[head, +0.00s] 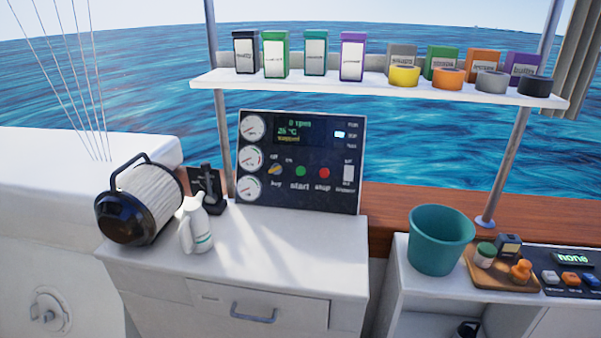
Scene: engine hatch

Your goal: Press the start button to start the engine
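A dark engine control panel (300,160) stands upright at the back of the white counter. A green round button (300,171) with "start" lettered below it sits at the panel's lower middle. A red button (324,173) labelled "stop" is just right of it. A yellow key switch (275,169) is to the left. The small display (300,130) reads 0 rpm and about 25 °C, with a yellow line of text below that is too blurred to read surely. Round gauges line the panel's left edge. Neither of my grippers shows in the head view.
A white counter (270,250) with clear room lies before the panel. A shelf (370,90) with boxes and tape rolls hangs above. A teal bucket (440,240) stands at right.

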